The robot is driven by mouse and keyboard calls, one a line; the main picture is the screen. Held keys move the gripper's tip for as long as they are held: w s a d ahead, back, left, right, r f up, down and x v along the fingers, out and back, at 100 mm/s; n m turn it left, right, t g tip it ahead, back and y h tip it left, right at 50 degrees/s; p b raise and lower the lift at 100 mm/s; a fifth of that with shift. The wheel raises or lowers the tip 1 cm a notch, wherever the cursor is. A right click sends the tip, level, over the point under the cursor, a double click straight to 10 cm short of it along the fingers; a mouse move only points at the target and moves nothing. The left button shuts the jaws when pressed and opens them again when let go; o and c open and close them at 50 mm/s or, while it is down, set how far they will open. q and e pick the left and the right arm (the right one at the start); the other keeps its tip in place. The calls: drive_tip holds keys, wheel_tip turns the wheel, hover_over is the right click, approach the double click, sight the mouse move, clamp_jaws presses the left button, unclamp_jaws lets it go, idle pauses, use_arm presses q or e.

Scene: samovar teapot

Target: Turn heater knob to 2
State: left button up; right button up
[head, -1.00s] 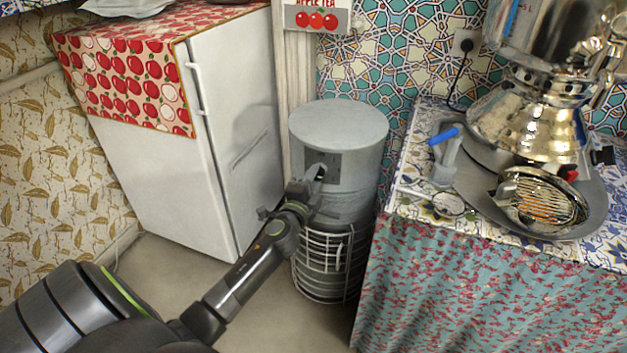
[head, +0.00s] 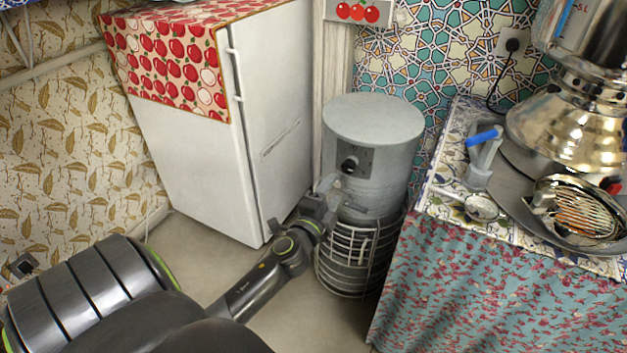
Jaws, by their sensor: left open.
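The heater (head: 384,130) is a grey cylinder with a round flat top and a wire cage around its lower part. Its black knob (head: 350,165) sits on a dark square panel on the front; the number it points at is too small to read. My left gripper (head: 338,192) is open in front of the heater, just below the knob and apart from it. Its fingers overlap the heater body in the picture, so I cannot tell whether they touch it. My right gripper is not in view.
A white fridge (head: 190,150) with an apple-print cloth stands left of the heater. A cloth-draped table (head: 480,270) at the right bears a samovar (head: 565,130), a grey tap-like piece with a blue handle (head: 482,160) and a small dish (head: 482,208). Bare floor (head: 215,260) lies left of the heater.

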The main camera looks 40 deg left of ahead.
use_arm(q)
drive_tip(key=b+v, duration=0.1)
drive_tip(key=v, duration=0.8)
drive_tip(key=shift+s, duration=0.3)
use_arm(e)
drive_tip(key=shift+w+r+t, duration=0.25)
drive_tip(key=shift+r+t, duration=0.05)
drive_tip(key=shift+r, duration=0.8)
